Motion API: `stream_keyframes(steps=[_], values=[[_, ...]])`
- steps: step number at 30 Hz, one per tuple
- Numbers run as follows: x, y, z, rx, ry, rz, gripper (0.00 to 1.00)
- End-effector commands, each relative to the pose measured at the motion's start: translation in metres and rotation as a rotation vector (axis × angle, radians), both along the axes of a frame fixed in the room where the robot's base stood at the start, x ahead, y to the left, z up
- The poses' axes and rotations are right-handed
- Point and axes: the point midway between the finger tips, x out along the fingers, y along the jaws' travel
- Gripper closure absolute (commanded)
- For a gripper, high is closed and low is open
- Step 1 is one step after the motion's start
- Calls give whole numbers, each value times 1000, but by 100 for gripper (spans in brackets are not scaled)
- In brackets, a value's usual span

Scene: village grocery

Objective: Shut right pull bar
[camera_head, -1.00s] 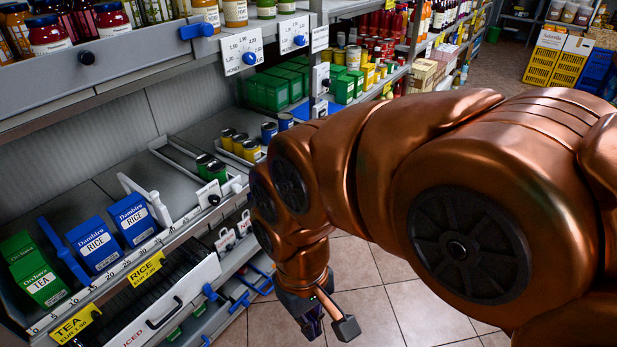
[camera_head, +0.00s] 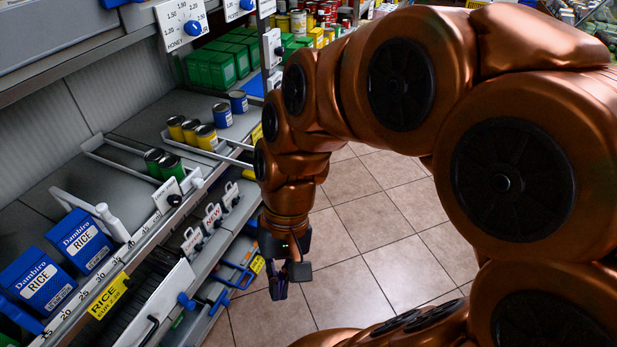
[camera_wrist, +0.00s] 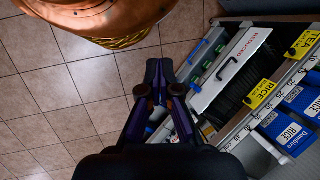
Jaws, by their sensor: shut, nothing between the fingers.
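Blue pull bars show low on the shelf unit in the head view. The right one (camera_head: 238,276) is beside a yellow label, and another (camera_head: 214,304) is nearer. I cannot tell how far either stands out. In the wrist view, blue bars (camera_wrist: 197,52) show small, right of my fingers. My gripper (camera_head: 289,280) hangs over the tiled floor, right of the bars and apart from them. In the wrist view, the dark purple fingers (camera_wrist: 158,68) are together with nothing between them.
A white drawer front (camera_head: 170,300) with a black handle is left of the bars; it also shows in the wrist view (camera_wrist: 240,62). Cans (camera_head: 203,135) and rice boxes (camera_head: 80,240) stand on the shelf. The tiled floor (camera_head: 385,235) is clear.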

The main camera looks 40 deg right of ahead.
Motion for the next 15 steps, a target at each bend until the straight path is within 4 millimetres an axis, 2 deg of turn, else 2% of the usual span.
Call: stream_keyframes(steps=[1, 4, 8, 11, 15], values=[[12, 4, -20, 53, 28, -80, 100], [38, 10, -32, 159, 68, -232, 100], [75, 8, -46, 302, 122, -437, 100], [105, -3, -55, 417, 161, -596, 100], [148, -32, -67, 584, 213, -821, 100]])
